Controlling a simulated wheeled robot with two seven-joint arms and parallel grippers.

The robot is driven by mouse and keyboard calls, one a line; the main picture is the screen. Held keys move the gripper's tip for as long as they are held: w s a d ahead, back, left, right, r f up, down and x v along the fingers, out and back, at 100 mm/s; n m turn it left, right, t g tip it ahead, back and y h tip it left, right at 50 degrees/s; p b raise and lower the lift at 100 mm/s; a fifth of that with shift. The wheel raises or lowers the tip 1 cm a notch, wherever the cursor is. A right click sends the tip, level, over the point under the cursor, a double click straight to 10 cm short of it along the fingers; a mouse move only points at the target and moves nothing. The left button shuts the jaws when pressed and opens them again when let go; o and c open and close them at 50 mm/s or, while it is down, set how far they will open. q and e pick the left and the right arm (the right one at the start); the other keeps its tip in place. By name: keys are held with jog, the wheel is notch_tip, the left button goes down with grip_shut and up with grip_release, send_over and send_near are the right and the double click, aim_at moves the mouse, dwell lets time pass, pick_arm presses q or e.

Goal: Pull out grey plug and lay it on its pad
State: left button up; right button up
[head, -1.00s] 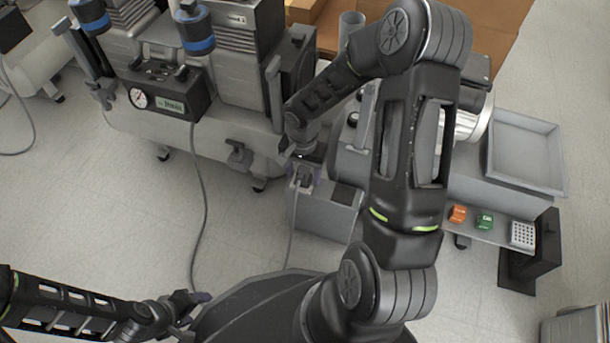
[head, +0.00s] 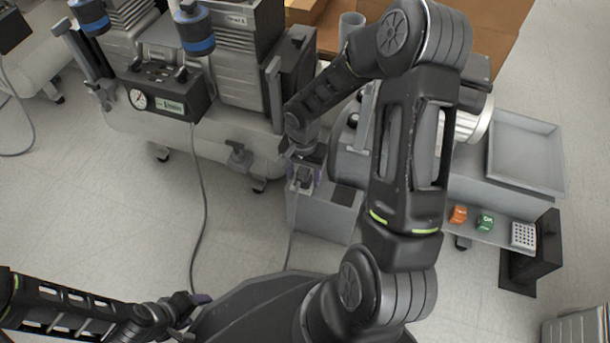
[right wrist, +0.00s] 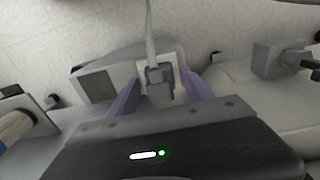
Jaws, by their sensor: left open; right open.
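The grey plug (head: 304,178) is at the left end of the top of a grey box (head: 325,217), with its cable trailing toward me. In the right wrist view the plug (right wrist: 159,84) lies in front of a pale square pad (right wrist: 144,76); I cannot tell whether it touches it. My right gripper (head: 306,163) is just behind the plug. Its purple fingers (right wrist: 163,98) are open, one on each side of the plug, with gaps showing. My left gripper (head: 194,301) is open and empty at the lower left, far from the plug.
A dark patch (head: 346,195) lies beside the plug on the box top. The compressor tank (head: 235,137) with a gauge panel (head: 163,104) stands behind left. A shelf at right holds orange (head: 457,214) and green (head: 485,222) pieces below a grey tray (head: 524,153).

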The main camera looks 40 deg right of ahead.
aim_at(303, 170)
dwell(0.4)
grip_shut()
dwell(0.4)
jog(key=shift+r, duration=0.1)
dwell(0.4)
jog(key=shift+r+p, duration=2.15)
jog(key=shift+r, duration=0.8)
